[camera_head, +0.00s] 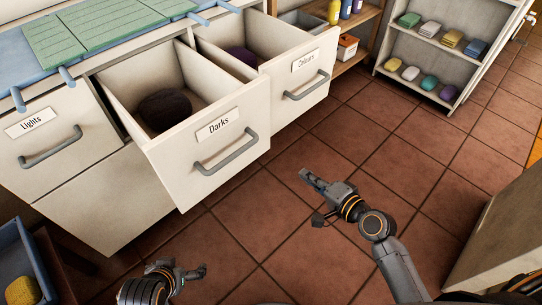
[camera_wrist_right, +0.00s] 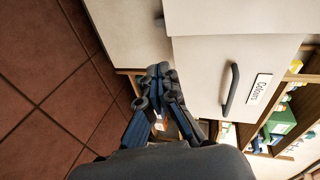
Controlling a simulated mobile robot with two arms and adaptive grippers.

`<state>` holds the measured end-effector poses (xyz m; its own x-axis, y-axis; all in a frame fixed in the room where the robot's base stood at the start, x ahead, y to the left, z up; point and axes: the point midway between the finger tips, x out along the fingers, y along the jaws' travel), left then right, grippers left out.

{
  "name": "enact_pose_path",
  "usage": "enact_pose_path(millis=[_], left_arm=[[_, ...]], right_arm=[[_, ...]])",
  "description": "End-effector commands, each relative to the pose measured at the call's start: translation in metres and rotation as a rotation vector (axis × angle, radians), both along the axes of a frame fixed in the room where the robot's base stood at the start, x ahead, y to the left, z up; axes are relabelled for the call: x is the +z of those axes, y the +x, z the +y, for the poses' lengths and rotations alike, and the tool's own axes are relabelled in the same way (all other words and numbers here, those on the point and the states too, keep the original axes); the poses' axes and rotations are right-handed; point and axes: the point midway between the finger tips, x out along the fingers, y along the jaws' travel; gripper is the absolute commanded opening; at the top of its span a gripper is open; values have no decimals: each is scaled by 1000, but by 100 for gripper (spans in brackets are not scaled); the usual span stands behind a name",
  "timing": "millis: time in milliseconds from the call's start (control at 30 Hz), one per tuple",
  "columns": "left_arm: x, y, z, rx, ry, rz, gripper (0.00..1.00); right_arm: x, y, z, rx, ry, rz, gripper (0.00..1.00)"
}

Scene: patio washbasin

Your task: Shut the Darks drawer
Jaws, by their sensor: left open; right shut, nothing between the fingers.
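The Darks drawer (camera_head: 177,175) is pulled out from the white cabinet in the head view, with a dark round bundle (camera_head: 165,109) inside. Its grey bar handle (camera_head: 226,153) sits below the "Darks" label. My right gripper (camera_head: 310,179) is shut and empty, in front of the drawer and to its right, apart from it. In the right wrist view its fingers (camera_wrist_right: 158,75) are together near a drawer front. My left gripper (camera_head: 198,274) is open and empty, low in the head view, below the Darks drawer and apart from it.
The Colours drawer (camera_head: 318,80) is also open, right of Darks; it shows in the right wrist view (camera_wrist_right: 205,70). The Lights drawer (camera_head: 48,130) is closed. A shelf (camera_head: 392,58) holds folded cloths and soaps. Tiled floor (camera_head: 265,225) is clear in front. A blue tray (camera_head: 36,250) stands lower left.

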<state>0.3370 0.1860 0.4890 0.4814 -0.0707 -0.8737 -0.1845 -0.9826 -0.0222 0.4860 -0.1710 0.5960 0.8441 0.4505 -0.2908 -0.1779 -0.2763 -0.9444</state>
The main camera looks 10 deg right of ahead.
Motion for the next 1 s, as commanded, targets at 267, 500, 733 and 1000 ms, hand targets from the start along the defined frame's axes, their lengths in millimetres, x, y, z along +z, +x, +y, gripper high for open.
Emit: enact_pose_path(millis=[267,500,733,1000], left_arm=[[44,-6,1,2,-13,-86,95],[53,-13,3,5,-8,-68,95],[49,-18,5,6,-2,-40,95],[56,2,-2,-1,-24,-138,95]], right_arm=[[86,-15,29,99,265,-151,0],[102,-7,40,113,298,-168,0],[102,31,68,113,298,-168,0],[100,74,99,114,296,-167,0]])
